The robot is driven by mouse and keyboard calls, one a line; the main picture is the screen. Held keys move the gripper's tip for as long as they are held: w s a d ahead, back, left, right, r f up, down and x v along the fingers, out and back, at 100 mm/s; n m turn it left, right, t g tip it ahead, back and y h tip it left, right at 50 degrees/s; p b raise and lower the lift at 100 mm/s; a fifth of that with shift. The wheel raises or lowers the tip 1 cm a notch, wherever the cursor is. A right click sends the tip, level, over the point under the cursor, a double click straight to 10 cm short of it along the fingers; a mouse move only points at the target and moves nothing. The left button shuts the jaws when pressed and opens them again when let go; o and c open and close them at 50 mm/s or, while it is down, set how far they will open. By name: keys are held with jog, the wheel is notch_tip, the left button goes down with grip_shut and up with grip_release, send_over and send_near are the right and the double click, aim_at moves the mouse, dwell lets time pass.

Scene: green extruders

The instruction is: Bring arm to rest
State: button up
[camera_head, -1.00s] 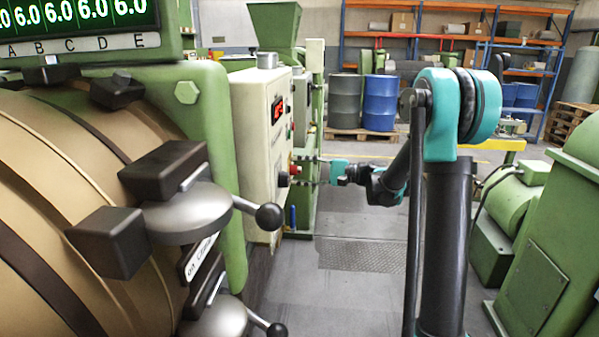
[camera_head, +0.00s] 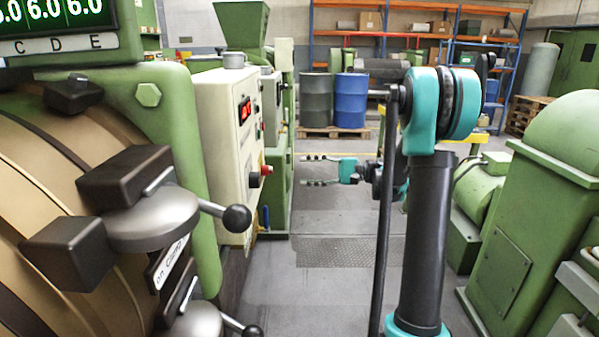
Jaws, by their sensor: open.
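My gripper (camera_head: 308,170) is open and empty, its two dark fingers pointing left toward the white control box (camera_head: 225,150). The fingertips are apart from the box, with a gap between them and its knobs. My arm (camera_head: 430,200) stands upright right of centre, with its teal joint at the top. The forearm is partly hidden behind the upright link.
A large tan drum with black clamps (camera_head: 150,215) fills the left. Green machines (camera_head: 520,220) stand right. Barrels (camera_head: 351,101) stand behind. The floor (camera_head: 310,285) between is clear.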

jog(key=s+f+t+h, duration=0.1)
jog(key=s+f+h, duration=0.7)
jog(key=s+f, duration=0.45)
jog(key=s+d+f+n+t+h, duration=0.2)
jog(key=s+d+f+n+h, duration=0.2)
jog(key=s+d+f+h, duration=0.6)
jog(key=s+d+f, duration=0.1)
jog(key=s+d, duration=0.3)
jog(key=shift+s+t, duration=0.3)
jog(key=shift+s, duration=0.05)
jog(key=shift+d, duration=0.1)
